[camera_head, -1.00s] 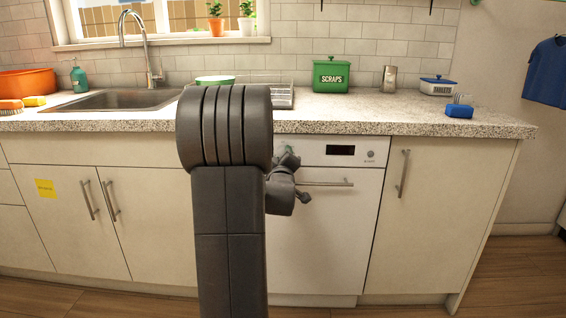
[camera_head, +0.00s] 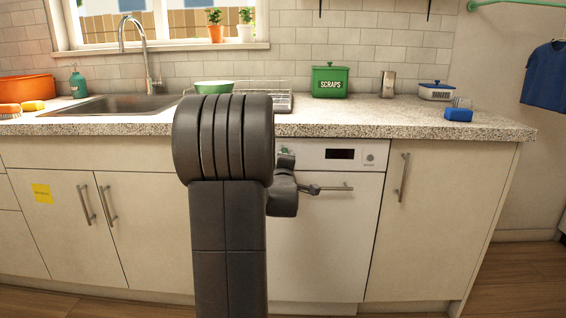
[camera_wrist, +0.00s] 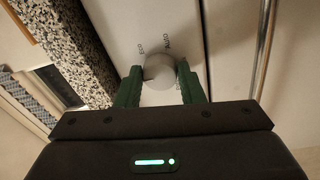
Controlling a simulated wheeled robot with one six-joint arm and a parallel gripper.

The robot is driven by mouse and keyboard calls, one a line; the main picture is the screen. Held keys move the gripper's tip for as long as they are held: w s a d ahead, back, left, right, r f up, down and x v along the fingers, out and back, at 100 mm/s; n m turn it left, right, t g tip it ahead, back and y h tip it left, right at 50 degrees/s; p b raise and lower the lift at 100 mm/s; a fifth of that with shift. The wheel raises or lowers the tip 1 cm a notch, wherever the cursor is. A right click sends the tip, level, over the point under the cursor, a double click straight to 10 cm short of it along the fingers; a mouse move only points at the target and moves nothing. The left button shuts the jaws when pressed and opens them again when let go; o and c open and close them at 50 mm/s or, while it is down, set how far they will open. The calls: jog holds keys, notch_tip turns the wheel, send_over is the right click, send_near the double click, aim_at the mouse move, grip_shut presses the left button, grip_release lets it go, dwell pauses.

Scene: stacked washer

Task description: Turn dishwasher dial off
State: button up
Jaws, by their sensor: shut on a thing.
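The dishwasher (camera_head: 330,240) is a white front under the counter, right of my arm. Its dial (camera_wrist: 158,69) is a round grey knob on the white panel, with labels such as "AUTO" and "Eco" around it. My gripper (camera_wrist: 158,78) has its green fingers on both sides of the dial and is shut on it. In the head view my gripper (camera_head: 286,152) is at the left end of the dishwasher's top panel, and my arm hides the dial. A dark display (camera_head: 340,154) and a small round button (camera_head: 370,158) are further right on the panel.
The dishwasher handle (camera_head: 335,188) runs across below the panel, close to my wrist. The speckled counter edge (camera_head: 400,131) juts out just above. Cabinets with bar handles (camera_head: 402,178) flank the dishwasher.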

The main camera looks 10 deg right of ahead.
jog(key=o, duration=1)
jog(key=p+v, duration=0.2)
jog(key=v, duration=1.1)
jog(key=shift+s+a, duration=0.15)
jog(key=shift+s, duration=0.25)
jog(key=shift+w, duration=0.1)
jog(key=b+x, duration=0.2)
jog(key=x, duration=1.1)
jog(key=shift+w, duration=0.35)
